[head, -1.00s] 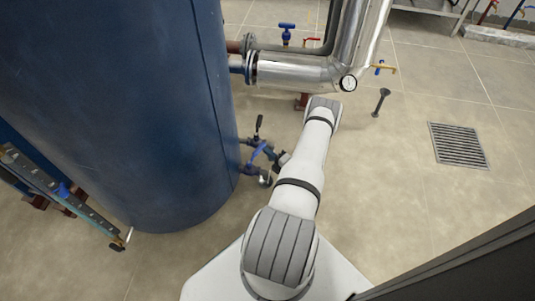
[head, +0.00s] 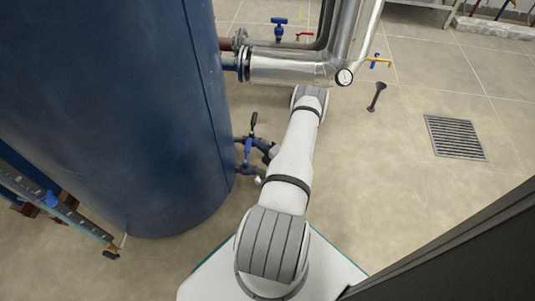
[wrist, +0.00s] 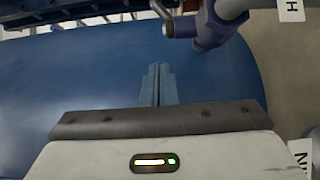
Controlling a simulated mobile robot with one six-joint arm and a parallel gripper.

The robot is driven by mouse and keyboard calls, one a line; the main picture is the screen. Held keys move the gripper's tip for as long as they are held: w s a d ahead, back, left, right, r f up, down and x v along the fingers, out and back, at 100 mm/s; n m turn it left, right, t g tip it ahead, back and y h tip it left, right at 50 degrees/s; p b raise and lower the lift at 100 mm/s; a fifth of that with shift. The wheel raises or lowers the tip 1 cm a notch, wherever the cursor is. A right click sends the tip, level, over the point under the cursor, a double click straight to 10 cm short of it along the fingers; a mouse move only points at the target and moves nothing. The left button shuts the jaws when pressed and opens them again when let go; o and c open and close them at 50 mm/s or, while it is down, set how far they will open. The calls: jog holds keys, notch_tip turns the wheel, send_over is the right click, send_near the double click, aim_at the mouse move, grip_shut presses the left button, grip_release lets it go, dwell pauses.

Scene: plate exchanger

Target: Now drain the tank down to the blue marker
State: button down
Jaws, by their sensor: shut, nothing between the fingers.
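The big blue tank (head: 130,110) fills the left of the head view. A slanted level gauge (head: 75,218) stands at its left side, with a small blue marker (head: 49,199) on it; the liquid level is too small to read. Low on the tank's right side are small valves (head: 249,147) with a dark upright handle (head: 253,120). My gripper is mostly hidden behind my arm in the head view. In the wrist view my gripper (wrist: 158,70) is shut and empty, in front of the tank wall. A blue-purple valve body (wrist: 212,28) is above and right of the fingertips, apart from them.
Silver pipes (head: 290,69) with a round gauge (head: 344,77) run above the valves. A blue-handled valve (head: 279,22) and a yellow-handled valve (head: 380,61) are further back. A floor grate (head: 455,137) lies at right. White lettered tags (wrist: 291,10) hang near the valve.

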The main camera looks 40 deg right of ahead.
dwell(0.3)
jog(key=s+d+p, duration=0.1)
jog(key=s+d, duration=0.7)
jog(key=s, duration=0.3)
jog(key=shift+d, duration=0.25)
jog(key=shift+s, duration=0.1)
